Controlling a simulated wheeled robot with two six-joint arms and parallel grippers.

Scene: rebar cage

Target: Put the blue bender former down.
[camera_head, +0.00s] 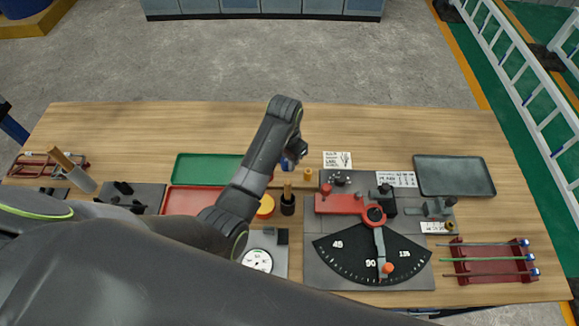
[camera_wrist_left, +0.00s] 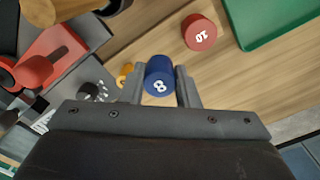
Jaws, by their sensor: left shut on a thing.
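The blue bender former (camera_head: 287,164), a short cylinder marked 8, is in my left gripper (camera_head: 291,158). In the left wrist view the blue former (camera_wrist_left: 159,77) sits between the two fingers of my left gripper (camera_wrist_left: 160,80), numbered face toward the camera. The gap between its underside and the table cannot be judged. A red former (camera_wrist_left: 199,33) marked 10 stands on the wood just beyond it. A small yellow former (camera_head: 308,174) stands to its right in the head view, beside the bender (camera_head: 350,204). My right gripper is not in view.
A green tray (camera_head: 190,168) and a red tray (camera_head: 178,201) lie left of my forearm. A dark cup (camera_head: 287,206) stands in front of the gripper. A grey tray (camera_head: 455,190) and a red rack (camera_head: 490,267) are at the right. The back of the table is clear.

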